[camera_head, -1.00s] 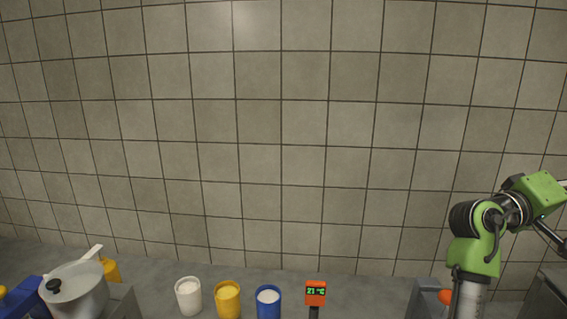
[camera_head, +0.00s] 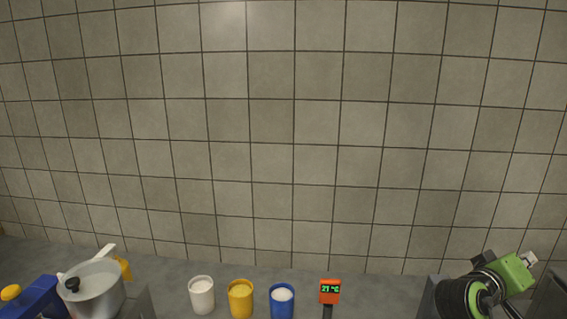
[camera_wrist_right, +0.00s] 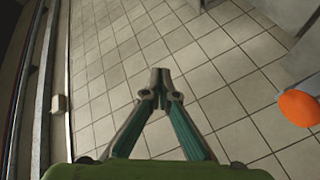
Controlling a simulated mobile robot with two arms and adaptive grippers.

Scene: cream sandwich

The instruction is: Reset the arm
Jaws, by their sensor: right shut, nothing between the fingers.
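My right arm is low at the right edge of the head view, with its black and green joints partly cut off by the lower edge. In the right wrist view my right gripper (camera_wrist_right: 160,88) is shut, its fingertips together with nothing between them. It hangs over a tiled floor, clear of any object. My left gripper is in neither view.
On the counter stand a lidded pot (camera_head: 98,290), a blue box (camera_head: 32,296), white (camera_head: 202,296), yellow (camera_head: 240,299) and blue (camera_head: 282,302) cups, and an orange thermometer display (camera_head: 330,291). The wrist view shows an orange round thing (camera_wrist_right: 299,107) and open floor (camera_wrist_right: 110,60).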

